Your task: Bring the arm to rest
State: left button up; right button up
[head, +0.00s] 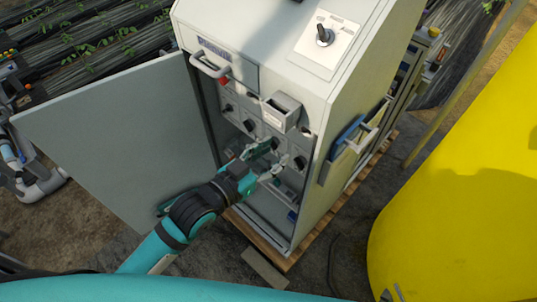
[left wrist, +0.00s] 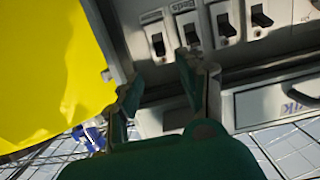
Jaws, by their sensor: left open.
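My left arm reaches from the bottom left in the head view into the open front of a grey control cabinet (head: 345,75). My left gripper (head: 268,160) is at its end, in front of the lower part of the panel of switches. In the left wrist view the gripper (left wrist: 158,85) has its two fingers apart with nothing between them. A row of black toggle switches (left wrist: 192,32) lies just beyond the fingertips; one label reads "Beds". Whether a finger touches the panel, I cannot tell. My right gripper is not in view.
The cabinet door (head: 120,125) stands wide open left of my arm. A rotary knob (head: 325,35) is on the sloping top. A large yellow tank (head: 460,215) stands at the right. The cabinet stands on a wooden pallet (head: 262,250). Plant rows (head: 85,45) lie behind.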

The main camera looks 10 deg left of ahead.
pick_arm(q)
jog(key=shift+s+a+r, duration=0.15)
jog(key=shift+s+a, duration=0.15)
jog(key=shift+s, duration=0.15)
jog(key=w+a+f+n+g+y, duration=0.1)
jog(key=a+f+y, duration=0.15)
jog(key=f, duration=0.75)
jog(key=a+f+n+g+y, duration=0.15)
jog(key=a+f, duration=0.25)
jog(key=f, duration=0.6)
jog(key=s+a+f+g+y, duration=0.1)
jog(key=s+a+f, duration=0.2)
jog(key=f, duration=0.5)
jog(key=s+a+f+g+y, duration=0.2)
jog(key=s+a+f, duration=0.1)
jog(key=f, duration=0.5)
jog(key=s+a+f+g, duration=0.1)
jog(key=s+f+g, duration=0.1)
jog(key=s+f, duration=0.4)
jog(key=s+a+f+n+g+y, duration=0.1)
jog(key=s+f, duration=0.5)
jog(key=s, duration=0.8)
jog(key=s+a+f+n+g+y, duration=0.1)
jog(key=s+a+f+g, duration=0.1)
jog(key=s+f, duration=0.5)
jog(key=s+g, duration=0.1)
jog(key=s, duration=0.2)
jog(key=shift+s+a+g, duration=0.3)
jog(key=shift+s+g, duration=0.05)
